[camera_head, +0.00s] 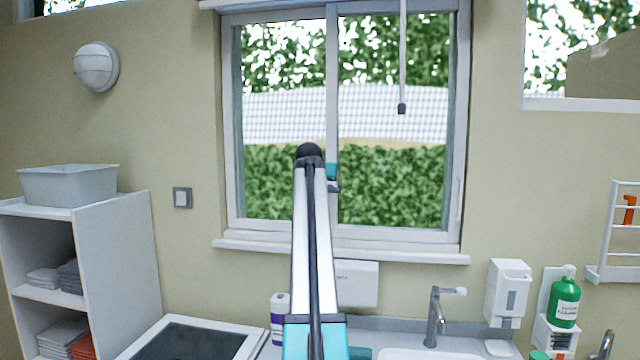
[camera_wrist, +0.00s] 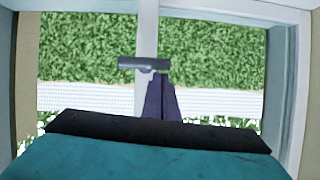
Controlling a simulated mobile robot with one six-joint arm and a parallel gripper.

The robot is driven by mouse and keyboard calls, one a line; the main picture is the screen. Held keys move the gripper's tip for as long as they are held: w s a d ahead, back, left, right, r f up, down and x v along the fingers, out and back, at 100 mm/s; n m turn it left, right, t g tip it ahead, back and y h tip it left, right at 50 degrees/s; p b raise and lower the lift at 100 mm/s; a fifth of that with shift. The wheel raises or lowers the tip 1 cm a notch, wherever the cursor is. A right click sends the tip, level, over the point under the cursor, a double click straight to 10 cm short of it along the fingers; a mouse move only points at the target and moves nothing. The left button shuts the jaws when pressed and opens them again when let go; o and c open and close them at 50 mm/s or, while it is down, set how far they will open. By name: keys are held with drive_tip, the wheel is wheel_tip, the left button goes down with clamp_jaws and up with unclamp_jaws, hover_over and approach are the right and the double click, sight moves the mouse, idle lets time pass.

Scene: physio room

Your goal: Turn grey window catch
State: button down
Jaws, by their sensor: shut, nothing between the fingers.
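The grey window catch (camera_wrist: 143,63) is on the white upright bar of the window in the wrist view. Its lever lies crosswise, with its longer arm to the left of the bar. My gripper (camera_wrist: 160,78) is shut and empty, its dark fingers just below the catch's right part in the picture. The tips overlap or nearly meet the catch; I cannot tell whether they touch. In the head view my arm reaches up in front of the window (camera_head: 332,120) and hides most of the gripper; the catch cannot be made out clearly there.
Below the window are a sink tap (camera_head: 435,315), a white dispenser (camera_head: 509,293) and a green bottle (camera_head: 566,300). A white shelf unit (camera_head: 120,240) with a grey tub (camera_head: 68,185) stands at left. A blind wand (camera_head: 402,60) hangs before the right pane.

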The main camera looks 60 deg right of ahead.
drive_tip(key=s+a+r+b, duration=0.2)
drive_tip(key=s+a+r, duration=0.1)
drive_tip(key=a+r, duration=0.4)
drive_tip(key=shift+a+r, duration=0.4)
drive_tip(key=shift+r, duration=0.15)
idle(0.7)
